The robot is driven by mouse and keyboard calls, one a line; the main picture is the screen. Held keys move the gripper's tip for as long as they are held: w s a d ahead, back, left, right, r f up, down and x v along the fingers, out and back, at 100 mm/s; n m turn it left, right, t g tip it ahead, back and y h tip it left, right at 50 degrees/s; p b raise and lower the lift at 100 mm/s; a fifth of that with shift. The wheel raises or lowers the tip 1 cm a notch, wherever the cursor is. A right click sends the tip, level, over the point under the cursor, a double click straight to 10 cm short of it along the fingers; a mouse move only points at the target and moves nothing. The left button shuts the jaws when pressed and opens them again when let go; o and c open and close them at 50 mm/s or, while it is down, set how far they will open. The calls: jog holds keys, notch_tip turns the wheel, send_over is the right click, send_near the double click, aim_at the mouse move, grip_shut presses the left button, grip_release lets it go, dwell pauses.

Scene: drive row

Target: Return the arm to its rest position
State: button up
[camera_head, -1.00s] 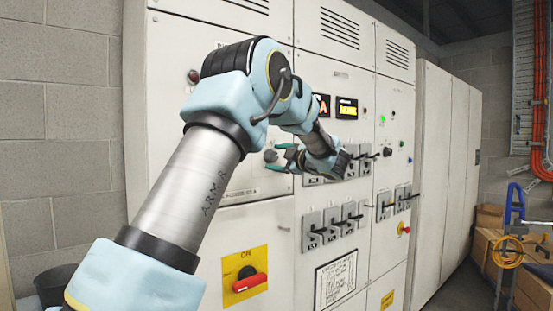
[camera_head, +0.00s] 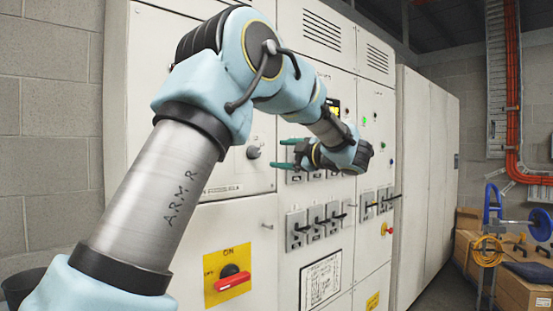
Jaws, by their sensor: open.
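My arm reaches up from the lower left in the head view and bends across the front of a white electrical cabinet (camera_head: 226,228). My gripper (camera_head: 284,155) points left at the arm's far end, its two green fingers apart with nothing between them. It appears in front of the upper row of grey switches (camera_head: 297,177), near a round grey knob (camera_head: 253,152). I cannot tell how far the fingers are from the panel. My arm hides part of the upper panel and most of the display (camera_head: 334,108).
A yellow plate with a red rotary handle (camera_head: 232,281) is low on the cabinet. A lower row of switches (camera_head: 318,226) has protruding black levers. A blue trolley (camera_head: 492,205) and cardboard boxes (camera_head: 524,290) stand at the right. A block wall is at the left.

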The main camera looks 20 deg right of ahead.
dwell(0.4)
jog(key=w+a+f+m+t+h, duration=0.1)
jog(key=w+a+f+m+h, duration=0.25)
jog(key=w+m+h, duration=0.3)
jog(key=s+a+f+m+g+h, duration=0.35)
jog(key=a+f+m, duration=0.4)
jog(key=f, duration=0.35)
jog(key=s+a+f+m+g+y, duration=0.1)
jog(key=s+a+f+m+g, duration=0.1)
jog(key=s+a+f+g, duration=0.4)
jog(key=s+a+f+m+g+y, duration=0.1)
jog(key=s+a+f+g, duration=0.5)
jog(key=s+a+f, duration=0.6)
jog(key=s+a+m, duration=0.1)
jog(key=s+a, duration=0.1)
jog(key=s, duration=0.5)
jog(key=shift+s+a+f, duration=0.2)
jog(key=shift+s+f, duration=0.2)
jog(key=shift+c, duration=0.4)
